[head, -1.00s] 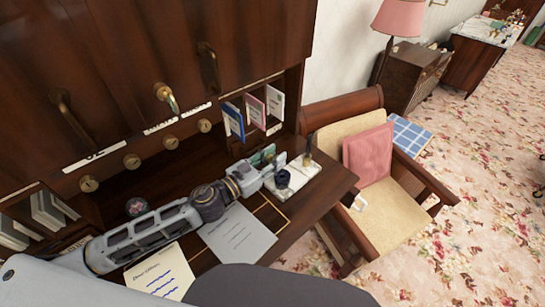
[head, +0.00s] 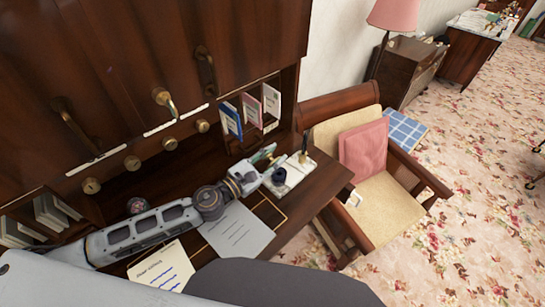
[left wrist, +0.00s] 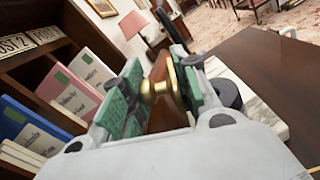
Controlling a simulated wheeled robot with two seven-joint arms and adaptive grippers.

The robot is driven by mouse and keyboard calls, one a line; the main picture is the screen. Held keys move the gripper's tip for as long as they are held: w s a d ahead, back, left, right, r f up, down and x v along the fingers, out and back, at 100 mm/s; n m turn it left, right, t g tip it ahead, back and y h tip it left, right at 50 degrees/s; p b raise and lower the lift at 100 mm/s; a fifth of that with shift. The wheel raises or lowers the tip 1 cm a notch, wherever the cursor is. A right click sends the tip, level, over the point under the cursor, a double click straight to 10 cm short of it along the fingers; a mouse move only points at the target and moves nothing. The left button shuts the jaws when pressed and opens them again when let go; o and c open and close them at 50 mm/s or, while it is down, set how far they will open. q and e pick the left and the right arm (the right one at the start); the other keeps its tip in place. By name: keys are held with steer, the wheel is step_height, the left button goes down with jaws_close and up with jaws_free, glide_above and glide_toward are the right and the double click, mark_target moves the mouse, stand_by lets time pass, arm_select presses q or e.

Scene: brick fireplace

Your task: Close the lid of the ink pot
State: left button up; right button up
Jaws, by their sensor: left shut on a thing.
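The ink pot (head: 279,176) is a small dark round pot on a white stand (head: 295,181) at the right end of the desk. Whether its lid is open is too small to tell. My left gripper (head: 267,164) is just left of the pot, at the stand's left side. In the left wrist view, the green pads of my left gripper (left wrist: 158,86) are shut on a brass knob (left wrist: 163,84) with a brown wooden piece behind it. A dark round shape (left wrist: 226,93), apparently the pot, shows right of the right finger, outside the jaws. My right gripper is out of view.
A dark pen (head: 305,148) stands upright on the white stand. Letter slots with envelopes (head: 251,110) rise behind. Paper sheets (head: 237,231) lie on the desk (head: 318,185) under my arm. A chair with a pink cushion (head: 364,151) is to the right.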

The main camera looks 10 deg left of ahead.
arm_select(q)
steer(key=o, duration=0.9)
steer(key=shift+s, duration=0.15)
steer(key=shift+v, duration=3.55)
steer(key=shift+c, duration=0.4)
